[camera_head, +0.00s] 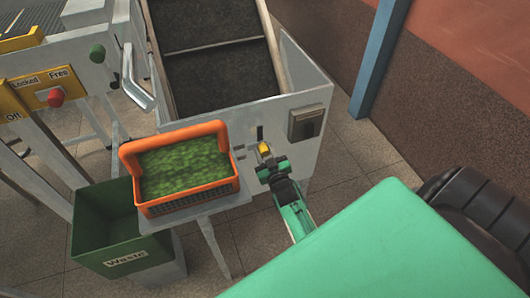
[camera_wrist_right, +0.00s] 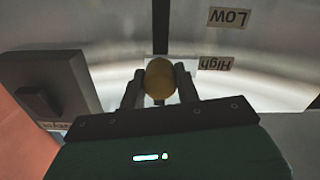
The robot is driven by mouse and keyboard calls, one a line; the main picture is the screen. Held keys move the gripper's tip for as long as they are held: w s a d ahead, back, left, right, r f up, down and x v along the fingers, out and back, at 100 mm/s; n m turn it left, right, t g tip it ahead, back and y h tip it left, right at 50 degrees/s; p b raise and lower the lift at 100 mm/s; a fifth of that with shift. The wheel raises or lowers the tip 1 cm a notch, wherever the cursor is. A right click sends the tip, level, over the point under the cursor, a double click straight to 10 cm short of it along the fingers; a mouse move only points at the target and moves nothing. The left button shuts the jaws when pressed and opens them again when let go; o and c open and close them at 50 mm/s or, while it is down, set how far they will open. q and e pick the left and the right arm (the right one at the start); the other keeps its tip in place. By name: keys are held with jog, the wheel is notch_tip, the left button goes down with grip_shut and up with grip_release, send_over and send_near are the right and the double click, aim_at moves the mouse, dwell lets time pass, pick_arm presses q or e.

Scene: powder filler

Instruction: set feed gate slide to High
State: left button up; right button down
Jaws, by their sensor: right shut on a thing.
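The feed gate slide has a yellow knob (camera_head: 264,148) on the machine's pale front panel, just below a dark upright slot (camera_head: 260,132). My right gripper (camera_head: 267,156) is shut on this knob. In the right wrist view the rounded yellow knob (camera_wrist_right: 160,78) sits between the two fingers of the right gripper (camera_wrist_right: 160,88). The upside-down High label (camera_wrist_right: 216,63) is close by, slightly further up the picture than the knob. The upside-down Low label (camera_wrist_right: 229,18) is further up along the slot. My left gripper is not in view.
A grey switch box (camera_head: 306,122) is right of the knob. An orange basket (camera_head: 130,157) of green material stands on a small shelf to the left, above a green Waste bin (camera_head: 100,222). A blue post (camera_head: 378,60) stands at the right.

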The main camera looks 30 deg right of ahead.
jog(key=shift+r, duration=0.25)
jog(key=shift+w, duration=0.1)
jog(key=c, duration=1)
grip_release()
jog(key=shift+r, duration=0.1)
jog(key=shift+s+a+f, duration=0.15)
jog(key=shift+s+f, duration=0.05)
jog(key=shift+s, duration=0.3)
jog(key=shift+v, duration=6.5)
